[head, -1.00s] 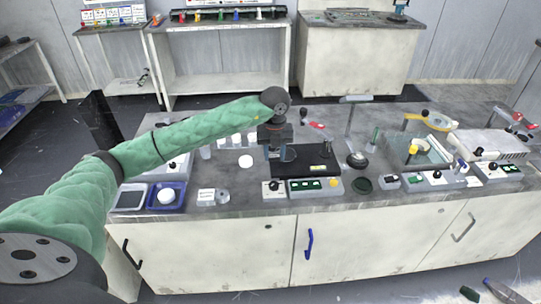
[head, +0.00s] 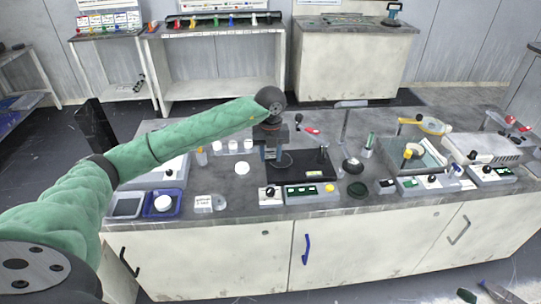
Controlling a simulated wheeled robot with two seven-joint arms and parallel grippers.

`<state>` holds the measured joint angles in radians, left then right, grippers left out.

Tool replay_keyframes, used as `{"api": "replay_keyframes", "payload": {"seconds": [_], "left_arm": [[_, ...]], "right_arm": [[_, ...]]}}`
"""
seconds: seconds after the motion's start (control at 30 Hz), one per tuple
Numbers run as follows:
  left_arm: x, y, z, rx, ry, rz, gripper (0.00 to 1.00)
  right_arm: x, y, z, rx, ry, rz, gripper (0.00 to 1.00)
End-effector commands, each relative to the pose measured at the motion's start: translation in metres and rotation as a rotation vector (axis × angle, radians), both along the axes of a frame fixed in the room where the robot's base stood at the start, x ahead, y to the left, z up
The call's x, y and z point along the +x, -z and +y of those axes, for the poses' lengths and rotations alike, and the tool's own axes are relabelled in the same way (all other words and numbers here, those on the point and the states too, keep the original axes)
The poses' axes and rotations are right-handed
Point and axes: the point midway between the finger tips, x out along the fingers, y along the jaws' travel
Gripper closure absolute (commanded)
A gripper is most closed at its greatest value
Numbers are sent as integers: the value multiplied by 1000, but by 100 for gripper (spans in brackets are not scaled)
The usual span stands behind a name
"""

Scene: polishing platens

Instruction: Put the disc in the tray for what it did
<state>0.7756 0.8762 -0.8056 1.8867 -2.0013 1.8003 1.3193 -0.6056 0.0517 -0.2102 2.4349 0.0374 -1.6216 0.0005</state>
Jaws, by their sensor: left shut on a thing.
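My left gripper (head: 273,155) points down over the left part of a black polishing machine (head: 310,164) on the bench. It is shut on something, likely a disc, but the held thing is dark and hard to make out. A dark round platen shows under the fingers. A blue tray (head: 148,212) stands at the bench's left front with a white round thing (head: 163,202) in it. A grey tray (head: 125,206) is just left of it. A separate white disc (head: 242,168) lies on the bench left of the gripper. My right gripper is not in view.
White cups (head: 233,147) stand behind the white disc. A control box (head: 310,192) is in front of the machine. A lamp post (head: 346,125) and a glass-sided unit (head: 413,155) stand to the right.

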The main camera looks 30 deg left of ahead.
Motion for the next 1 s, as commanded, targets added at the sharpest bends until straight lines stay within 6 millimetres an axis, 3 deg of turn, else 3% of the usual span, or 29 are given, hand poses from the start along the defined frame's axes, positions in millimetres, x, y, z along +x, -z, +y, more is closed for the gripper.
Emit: {"api": "replay_keyframes", "payload": {"seconds": [1.0], "left_arm": [[0,-24,0,0,0,-1,92]], "right_arm": [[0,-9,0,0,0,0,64]]}}
